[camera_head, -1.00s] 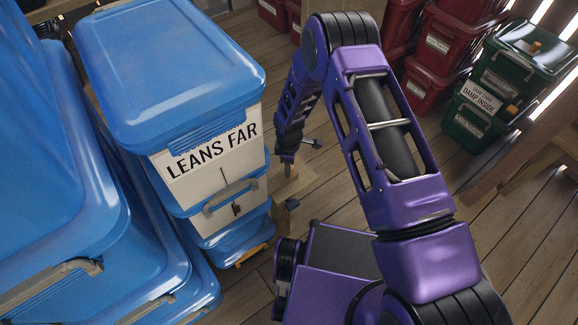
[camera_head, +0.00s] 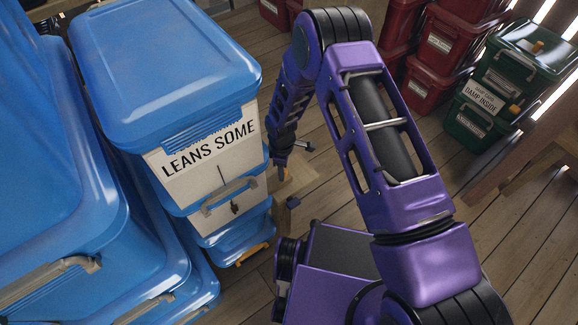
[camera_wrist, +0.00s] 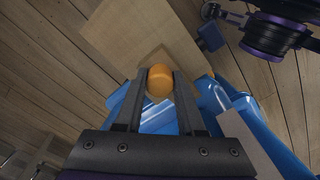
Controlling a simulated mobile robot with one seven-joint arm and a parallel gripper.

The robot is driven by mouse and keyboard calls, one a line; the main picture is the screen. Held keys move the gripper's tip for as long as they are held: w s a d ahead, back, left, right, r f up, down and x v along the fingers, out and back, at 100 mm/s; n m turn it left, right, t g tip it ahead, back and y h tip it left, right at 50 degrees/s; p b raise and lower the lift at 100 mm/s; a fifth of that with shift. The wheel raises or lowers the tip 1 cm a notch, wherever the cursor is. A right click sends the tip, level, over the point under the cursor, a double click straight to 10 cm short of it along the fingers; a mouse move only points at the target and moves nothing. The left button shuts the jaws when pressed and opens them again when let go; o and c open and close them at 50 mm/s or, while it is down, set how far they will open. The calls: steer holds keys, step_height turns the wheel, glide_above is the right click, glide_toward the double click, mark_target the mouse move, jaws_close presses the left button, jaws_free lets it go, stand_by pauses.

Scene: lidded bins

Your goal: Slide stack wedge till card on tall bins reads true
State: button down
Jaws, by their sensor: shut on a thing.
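The tall stack of blue-lidded bins (camera_head: 165,70) stands left of my arm in the head view. Its white card (camera_head: 210,150) reads "LEANS SOME", and a dark line and small bob hang below the words. In the wrist view my gripper (camera_wrist: 160,84) is shut on an orange knob (camera_wrist: 160,79), one finger on each side. I take the knob to be the wedge's grip; the wedge body cannot be told apart from the pale wood around it. In the head view the gripper end is low beside the stack's right side, its fingertips hardly visible.
Larger blue bins (camera_head: 50,200) crowd the left. A pale wooden piece (camera_head: 298,182) with blue fittings is beside the gripper. Red bins (camera_head: 440,45) and green bins marked "DAMP INSIDE" (camera_head: 519,64) stand at the back right.

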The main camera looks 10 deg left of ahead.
steer(key=c, duration=0.5)
jaws_free()
steer(key=shift+w+d, duration=0.15)
steer(key=shift+w, duration=0.05)
step_height(320, 180, up, 18)
steer(key=p, duration=0.2)
steer(key=shift+f, duration=0.25)
